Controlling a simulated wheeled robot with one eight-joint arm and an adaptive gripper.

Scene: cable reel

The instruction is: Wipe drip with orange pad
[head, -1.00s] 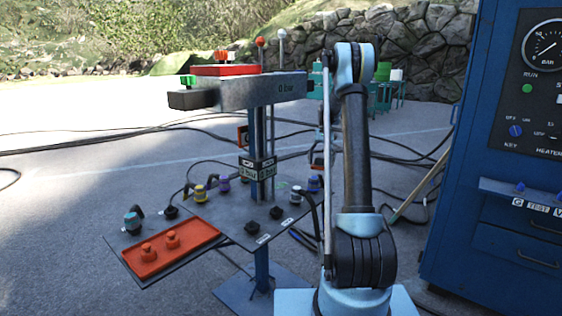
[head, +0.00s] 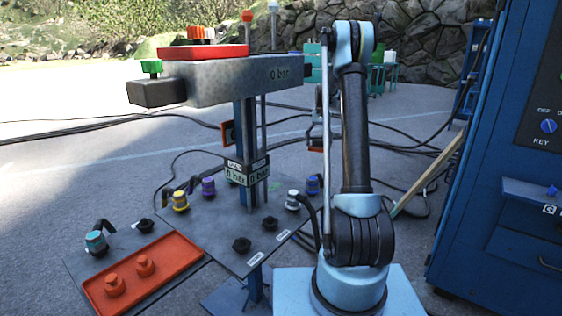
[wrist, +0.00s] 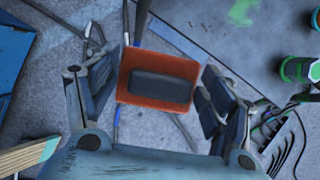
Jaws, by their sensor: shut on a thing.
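My gripper (wrist: 156,98) is shut on the orange pad (wrist: 128,72) by its dark block-shaped back. In the wrist view the pad lies between the two fingers. A pale green patch (wrist: 242,12), which looks like the drip, is on the grey plate at the upper right, apart from the pad. In the head view a small green spot (head: 273,184) shows on the stand's plate. My gripper (head: 318,122) is partly hidden behind my arm, with the pad's orange edge (head: 316,146) low on it, right of the stand's post.
The stand's plate (head: 225,235) carries several coloured connectors and an orange-red tray (head: 180,252). A grey beam (head: 230,82) tops its post. A blue cabinet (head: 485,200) stands at right. A green-ringed fitting (wrist: 298,70) is near the plate's right side. Cables cross the ground.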

